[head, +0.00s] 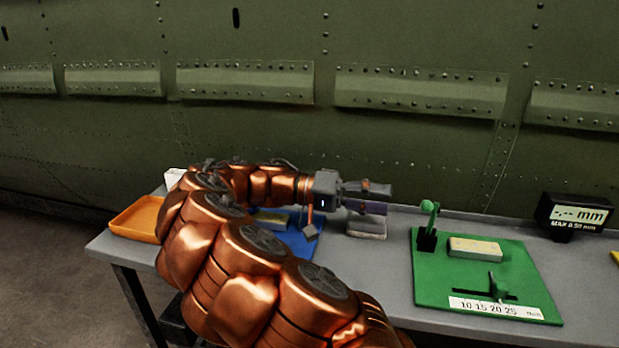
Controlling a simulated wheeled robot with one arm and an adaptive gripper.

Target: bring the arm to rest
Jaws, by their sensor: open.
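My copper-coloured arm reaches over the left part of the grey table. My gripper (368,190) is at its end, pointing right, above or in front of a small grey block-like stand (367,226). The gripper is seen from the side, and I see nothing held in it. I cannot tell whether it touches the stand.
A grey table (390,270) stands before a green riveted fuselage wall (400,145). An orange tray (137,218) and a blue mat (303,246) lie left. A green board (435,290) carries a pale block (475,247) and green-handled clamp (428,217). A black display (574,214) stands right.

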